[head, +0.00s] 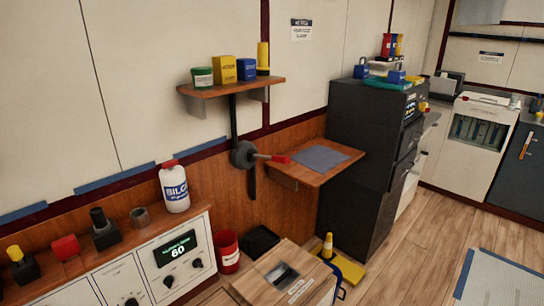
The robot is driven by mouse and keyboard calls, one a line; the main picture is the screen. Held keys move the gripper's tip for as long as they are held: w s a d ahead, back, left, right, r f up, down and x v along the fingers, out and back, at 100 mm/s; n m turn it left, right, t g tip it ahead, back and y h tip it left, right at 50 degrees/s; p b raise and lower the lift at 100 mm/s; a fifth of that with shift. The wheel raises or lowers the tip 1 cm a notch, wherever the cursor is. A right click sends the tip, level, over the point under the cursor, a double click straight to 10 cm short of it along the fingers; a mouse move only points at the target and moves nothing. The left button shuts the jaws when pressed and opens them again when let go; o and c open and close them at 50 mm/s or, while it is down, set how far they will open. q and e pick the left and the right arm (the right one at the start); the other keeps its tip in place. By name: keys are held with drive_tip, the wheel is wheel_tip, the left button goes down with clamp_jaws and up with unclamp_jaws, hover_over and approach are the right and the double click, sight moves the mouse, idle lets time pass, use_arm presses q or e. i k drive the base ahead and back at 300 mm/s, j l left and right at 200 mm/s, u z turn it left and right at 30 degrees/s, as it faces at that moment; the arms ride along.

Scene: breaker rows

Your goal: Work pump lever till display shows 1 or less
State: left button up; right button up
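The pump lever (278,159) has a red grip and sticks out to the right, roughly level, from a dark round hub (243,154) on the wood-panelled wall. Its grip shows just above the left end of a small wooden wall shelf. The display (176,249) is on the front of the white cabinet at the lower left and reads 60 in pale digits. Neither of my grippers is in view, and nothing is touching the lever.
A white "BILGE" bottle (174,187) stands on the cabinet (97,290). A shelf (231,88) with tins is above the lever. A wooden box (268,290), red bucket (227,251) and yellow sign (328,247) stand below.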

sight(280, 159)
drive_tip(key=k+u, duration=0.1)
drive_tip(key=u, duration=1.9)
drive_tip(key=k+l, duration=0.1)
drive_tip(key=l, duration=0.65)
drive_tip(key=k+l, duration=0.1)
drive_tip(key=l, duration=1.45)
drive_tip(key=k+l, duration=0.15)
drive_tip(key=l, duration=0.6)
drive_tip(key=z, duration=0.05)
